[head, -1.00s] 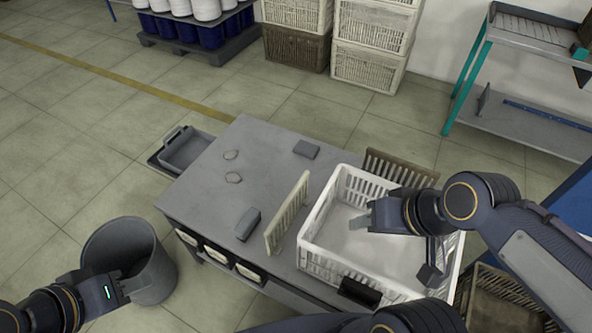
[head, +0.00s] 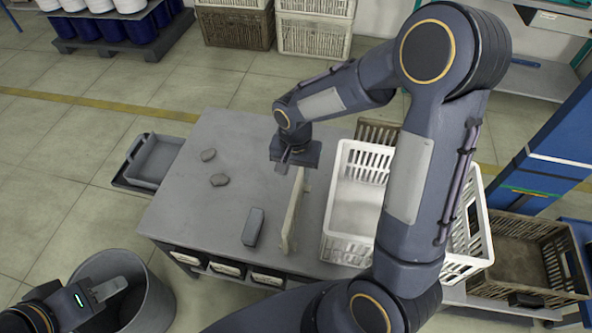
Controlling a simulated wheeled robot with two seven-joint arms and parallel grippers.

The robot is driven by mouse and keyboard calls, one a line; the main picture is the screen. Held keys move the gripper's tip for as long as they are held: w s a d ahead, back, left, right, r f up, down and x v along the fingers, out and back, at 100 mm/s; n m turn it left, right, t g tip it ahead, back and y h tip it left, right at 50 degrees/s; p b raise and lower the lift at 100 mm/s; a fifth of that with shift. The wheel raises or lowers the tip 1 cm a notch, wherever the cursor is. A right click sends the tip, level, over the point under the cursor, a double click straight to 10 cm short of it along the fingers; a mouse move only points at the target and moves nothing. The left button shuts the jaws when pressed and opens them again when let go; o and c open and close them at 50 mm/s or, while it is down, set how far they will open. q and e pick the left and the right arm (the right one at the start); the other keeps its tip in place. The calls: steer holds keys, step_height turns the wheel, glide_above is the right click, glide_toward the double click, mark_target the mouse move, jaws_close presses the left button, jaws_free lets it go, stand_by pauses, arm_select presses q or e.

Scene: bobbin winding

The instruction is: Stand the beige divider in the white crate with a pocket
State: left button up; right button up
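The beige slatted divider (head: 289,230) stands on edge on the grey table, just left of the white crate (head: 342,249) and outside it. My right gripper (head: 284,167) is above the table at the divider's far upper end, with its fingers pointing down. I cannot tell whether its fingers touch the divider or how far apart they are. My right arm crosses the crate and hides much of its inside, so I cannot make out a pocket. My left gripper (head: 112,288) is at the lower left, over the grey bin, away from the divider; its finger gap is unclear.
A brown crate (head: 377,131) stands behind the white crate, another (head: 520,265) at right. A grey tray (head: 155,160) is at the table's left. The table's left part is mostly clear.

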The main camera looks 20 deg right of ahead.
mark_target(296, 191)
steer(key=shift+f+b, duration=3.35)
steer(key=shift+f, duration=0.95)
jaws_close()
step_height(296, 191, up, 8)
steer(key=p, duration=0.6)
steer(key=shift+r, duration=0.15)
